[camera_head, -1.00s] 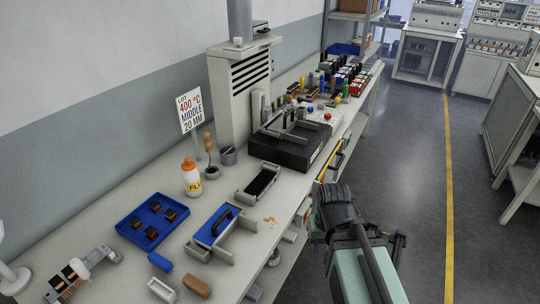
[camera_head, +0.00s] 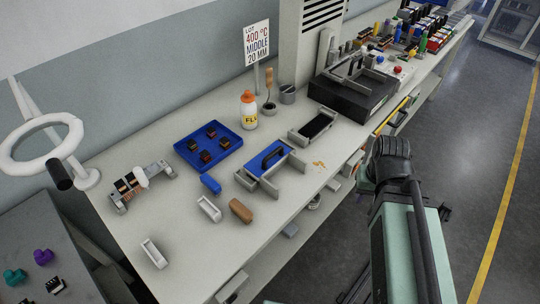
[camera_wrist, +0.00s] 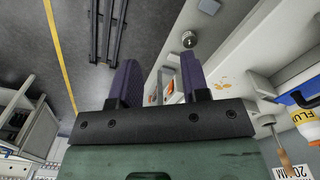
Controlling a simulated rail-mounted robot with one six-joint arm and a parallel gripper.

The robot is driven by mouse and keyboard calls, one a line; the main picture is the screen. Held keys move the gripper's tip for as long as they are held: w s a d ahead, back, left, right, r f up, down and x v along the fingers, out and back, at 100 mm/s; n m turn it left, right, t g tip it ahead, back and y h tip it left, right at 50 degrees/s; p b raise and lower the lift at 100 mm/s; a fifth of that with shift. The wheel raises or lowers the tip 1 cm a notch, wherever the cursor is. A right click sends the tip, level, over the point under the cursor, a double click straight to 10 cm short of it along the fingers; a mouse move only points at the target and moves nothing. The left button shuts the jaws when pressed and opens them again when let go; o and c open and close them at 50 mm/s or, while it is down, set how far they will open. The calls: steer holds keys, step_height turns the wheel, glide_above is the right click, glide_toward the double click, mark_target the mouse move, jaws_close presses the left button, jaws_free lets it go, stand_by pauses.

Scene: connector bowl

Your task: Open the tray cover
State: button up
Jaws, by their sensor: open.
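A blue cover with a dark arched handle (camera_head: 266,168) sits in a grey bracketed holder (camera_head: 283,178) on the workbench, in the head view. Behind and left of it lies an open blue tray (camera_head: 186,151) with several small dark-and-orange connectors. I cannot tell which blue part the tray cover is, but the handled one looks like a lid. My gripper (camera_wrist: 158,82) shows in the wrist view with its two purple fingers apart and nothing between them. It is over the floor beside the bench edge, away from the cover. In the head view my arm hides the gripper.
A white-and-orange bottle (camera_head: 249,112) stands behind the cover. A grey holder with a black insert (camera_head: 316,125) is to its right. A small blue block (camera_head: 210,184), a brown block (camera_head: 241,210) and a white open box (camera_head: 208,208) lie in front. The bench front left is mostly clear.

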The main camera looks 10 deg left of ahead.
steer(key=w+a+r+n+p, duration=0.25)
steer(key=a+r+p, duration=0.2)
steer(key=a, duration=0.25)
step_height(320, 180, up, 4)
steer(key=r+m+t+y+p, duration=0.15)
steer(key=m+p, duration=0.25)
steer(key=m, duration=0.5)
glide_above(273, 152)
steer(key=s+d, duration=0.1)
steer(key=d, duration=0.1)
steer(key=f, duration=0.1)
steer(key=f+b, duration=0.3)
steer(key=a+f+b, duration=0.1)
steer(key=f+b, duration=0.3)
steer(key=w+f+b, duration=0.1)
steer(key=f+b, duration=0.3)
steer(key=shift+a, duration=0.35)
steer(key=shift+r, duration=0.2)
jaws_close()
steer(key=shift+s, duration=0.1)
